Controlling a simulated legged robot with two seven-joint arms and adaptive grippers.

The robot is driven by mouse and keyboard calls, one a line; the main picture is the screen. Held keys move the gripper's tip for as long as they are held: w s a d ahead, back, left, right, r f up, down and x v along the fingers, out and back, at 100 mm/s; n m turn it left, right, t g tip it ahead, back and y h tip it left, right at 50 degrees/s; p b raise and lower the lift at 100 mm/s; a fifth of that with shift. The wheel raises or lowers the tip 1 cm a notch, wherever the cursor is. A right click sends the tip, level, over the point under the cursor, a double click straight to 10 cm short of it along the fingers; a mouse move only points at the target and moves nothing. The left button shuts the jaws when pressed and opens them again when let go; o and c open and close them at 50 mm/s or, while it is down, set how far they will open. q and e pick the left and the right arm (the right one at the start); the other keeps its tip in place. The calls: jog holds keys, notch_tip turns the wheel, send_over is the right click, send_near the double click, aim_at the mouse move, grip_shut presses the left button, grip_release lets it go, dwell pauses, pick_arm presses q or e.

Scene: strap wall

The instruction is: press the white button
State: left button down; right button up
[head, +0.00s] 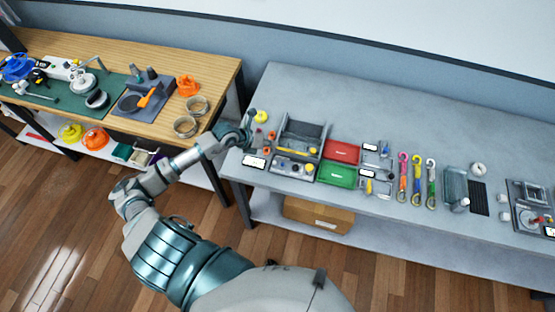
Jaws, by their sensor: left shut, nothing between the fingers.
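My left arm reaches over the left end of the grey table (400,110). My left gripper (250,120) is shut and empty, above the table's left edge. A yellow round piece (261,117) shows just right of its fingertips. Small orange pieces (268,149) lie a little below and to the right. A white rectangular plate (254,161) with dark marks lies near the front left corner. I cannot single out the white button; it may be hidden behind my gripper or too small to tell. My right gripper is not in view.
A grey organiser (300,137), red case (342,152), green case (337,174) and several coloured straps (417,178) lie to the right. A wooden bench (160,62) with tools stands left, across a gap. The grey table's back is clear.

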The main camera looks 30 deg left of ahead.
aim_at(273, 162)
pick_arm(q)
notch_tip(273, 162, down, 9)
jog(key=b, duration=0.6)
jog(key=shift+r, duration=0.2)
jog(key=shift+f+b, duration=0.15)
jog(key=shift+b, duration=0.15)
jog(key=shift+d, duration=0.5)
jog(key=shift+a, duration=0.4)
jog(key=shift+d, duration=0.25)
